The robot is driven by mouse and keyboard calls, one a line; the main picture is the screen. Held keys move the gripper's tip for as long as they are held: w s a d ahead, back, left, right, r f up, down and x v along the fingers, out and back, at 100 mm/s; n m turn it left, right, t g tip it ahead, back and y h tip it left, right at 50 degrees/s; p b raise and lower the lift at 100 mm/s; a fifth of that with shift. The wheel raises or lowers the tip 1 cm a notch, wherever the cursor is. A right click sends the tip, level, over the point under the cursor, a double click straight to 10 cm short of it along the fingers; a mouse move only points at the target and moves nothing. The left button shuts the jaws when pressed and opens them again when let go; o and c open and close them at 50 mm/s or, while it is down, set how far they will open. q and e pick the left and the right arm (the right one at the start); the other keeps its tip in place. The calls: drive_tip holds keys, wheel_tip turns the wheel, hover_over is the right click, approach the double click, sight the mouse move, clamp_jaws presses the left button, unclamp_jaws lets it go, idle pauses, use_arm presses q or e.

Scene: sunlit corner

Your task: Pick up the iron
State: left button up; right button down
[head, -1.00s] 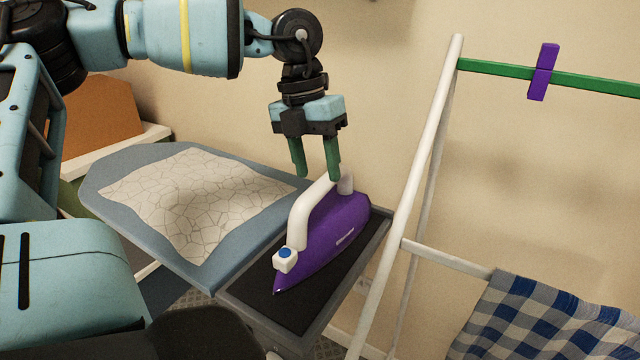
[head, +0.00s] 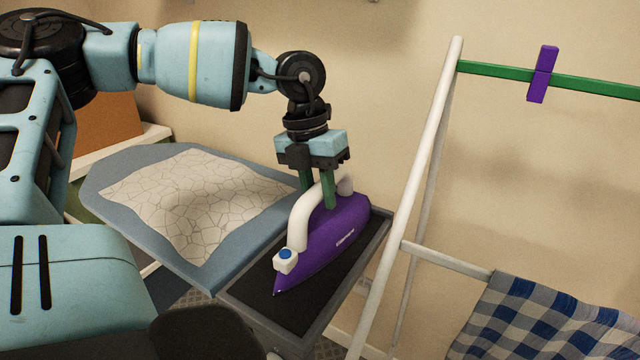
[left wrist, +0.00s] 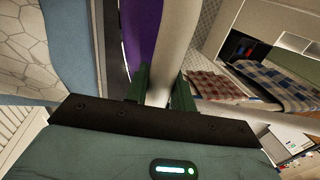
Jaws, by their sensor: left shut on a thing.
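The purple iron (head: 341,232) with a white handle stands on the dark rest (head: 284,301) at the right end of the ironing board. Its blue button faces toward me. My left gripper (head: 318,200) points down over the iron, its green fingers shut on the white handle. In the left wrist view the handle (left wrist: 176,50) runs between the two fingers (left wrist: 162,85), with the purple body (left wrist: 140,35) beside it. The iron still appears to sit on the rest. My right gripper is not in view.
The ironing board (head: 130,170) has a cracked-pattern cloth (head: 200,195) on it. A white drying rack (head: 425,150) stands close on the right, with a green rail (head: 610,83), a purple clothespin (head: 543,75) and a blue checked cloth (head: 540,325). The wall is close behind.

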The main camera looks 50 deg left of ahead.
use_arm(q)
clamp_jaws()
drive_tip(key=shift+w+r, duration=0.1)
drive_tip(key=shift+r, duration=0.05)
drive_tip(key=shift+r, duration=0.15)
drive_tip(key=shift+r, duration=1.65)
drive_tip(key=s+d, duration=0.2)
drive_tip(key=s, duration=0.6)
drive_tip(key=s+d+b, duration=0.1)
drive_tip(key=s+d, duration=0.2)
drive_tip(key=s, duration=0.6)
drive_tip(key=shift+d, duration=0.2)
drive_tip(key=shift+s+f, duration=0.1)
drive_tip(key=shift+s, duration=0.05)
